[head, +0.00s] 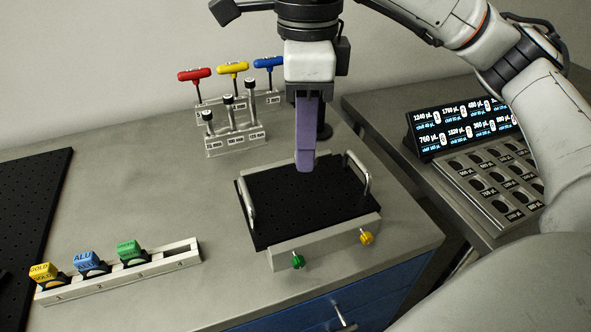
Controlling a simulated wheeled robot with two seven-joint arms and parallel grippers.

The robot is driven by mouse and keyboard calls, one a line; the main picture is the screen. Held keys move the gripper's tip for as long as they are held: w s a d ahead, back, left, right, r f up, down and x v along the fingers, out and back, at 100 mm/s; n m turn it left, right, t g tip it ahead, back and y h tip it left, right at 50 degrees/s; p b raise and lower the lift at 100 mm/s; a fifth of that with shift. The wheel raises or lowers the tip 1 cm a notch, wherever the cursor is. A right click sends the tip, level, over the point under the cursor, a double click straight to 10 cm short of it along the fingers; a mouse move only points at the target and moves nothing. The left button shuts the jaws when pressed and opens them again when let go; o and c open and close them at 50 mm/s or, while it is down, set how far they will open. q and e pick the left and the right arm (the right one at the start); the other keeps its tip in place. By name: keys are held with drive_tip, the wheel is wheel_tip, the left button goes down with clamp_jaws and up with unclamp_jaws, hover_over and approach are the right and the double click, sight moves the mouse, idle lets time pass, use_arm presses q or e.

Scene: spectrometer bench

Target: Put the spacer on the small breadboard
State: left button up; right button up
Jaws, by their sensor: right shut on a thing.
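My right gripper (308,98) points down from the top of the head view and is shut on the spacer, a purple upright piece (305,155). Its fingers are hard to separate from the purple piece. The spacer hangs over the back part of the small breadboard (312,208), a black perforated plate with a metal handle on its left and right sides. I cannot tell whether the spacer's lower end touches the plate. My left gripper is not in view.
A rack with red, yellow and blue T-handle tools (232,68) stands behind left. A slotted rail (120,272) holds labelled yellow, blue and green pieces at front left. A display (465,126) and slotted tray (495,185) are at right.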

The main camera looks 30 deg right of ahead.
sight(304, 194)
drive_tip(key=shift+s+f, duration=0.15)
drive_tip(key=shift+f, duration=1.35)
wheel_tip(304, 194, down, 3)
drive_tip(key=shift+f, duration=0.4)
drive_tip(key=o, duration=0.6)
drive_tip(key=shift+f, duration=0.1)
drive_tip(key=o, duration=0.4)
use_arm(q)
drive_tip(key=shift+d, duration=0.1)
